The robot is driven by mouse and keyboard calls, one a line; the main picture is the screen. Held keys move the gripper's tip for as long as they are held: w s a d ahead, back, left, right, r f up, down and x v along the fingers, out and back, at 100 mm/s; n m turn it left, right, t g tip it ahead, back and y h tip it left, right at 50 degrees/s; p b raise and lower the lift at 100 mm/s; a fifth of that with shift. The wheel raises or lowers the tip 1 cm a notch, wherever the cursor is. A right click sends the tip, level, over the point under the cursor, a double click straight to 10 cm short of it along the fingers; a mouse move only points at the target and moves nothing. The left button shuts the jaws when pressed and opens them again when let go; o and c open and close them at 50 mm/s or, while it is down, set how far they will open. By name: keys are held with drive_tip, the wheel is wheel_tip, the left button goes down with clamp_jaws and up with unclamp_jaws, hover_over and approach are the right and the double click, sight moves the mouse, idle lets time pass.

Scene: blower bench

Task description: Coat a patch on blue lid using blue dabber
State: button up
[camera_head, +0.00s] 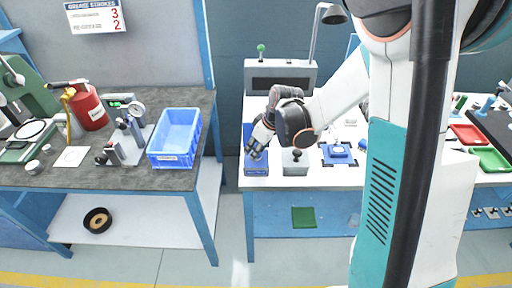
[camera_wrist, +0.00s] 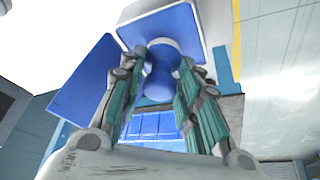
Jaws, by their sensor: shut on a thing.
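My gripper (camera_head: 256,153) is over the blue tray (camera_head: 256,170) at the left end of the white bench. In the wrist view its two fingers (camera_wrist: 161,85) are shut on a blue dabber (camera_wrist: 160,82), with a rounded grip between them. A blue square surface with pale edges (camera_wrist: 168,25) lies beyond the dabber; I cannot tell whether the dabber touches it. The fingers hide most of the dabber in the head view.
A grey block with a knob (camera_head: 295,161) stands just right of my gripper. A grey box with a green-topped lever (camera_head: 280,76) is behind. A blue crate (camera_head: 176,138) stands on the left bench, across a gap. Red (camera_head: 468,134) and green (camera_head: 490,159) trays lie at right.

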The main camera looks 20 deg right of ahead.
sight(256, 144)
drive_tip(key=shift+f+b, duration=0.4)
drive_tip(key=shift+f, duration=0.05)
idle(1.5)
drive_tip(key=shift+r+p, duration=2.45)
drive_tip(key=shift+r, duration=1.1)
drive_tip(key=shift+s+f, duration=0.1)
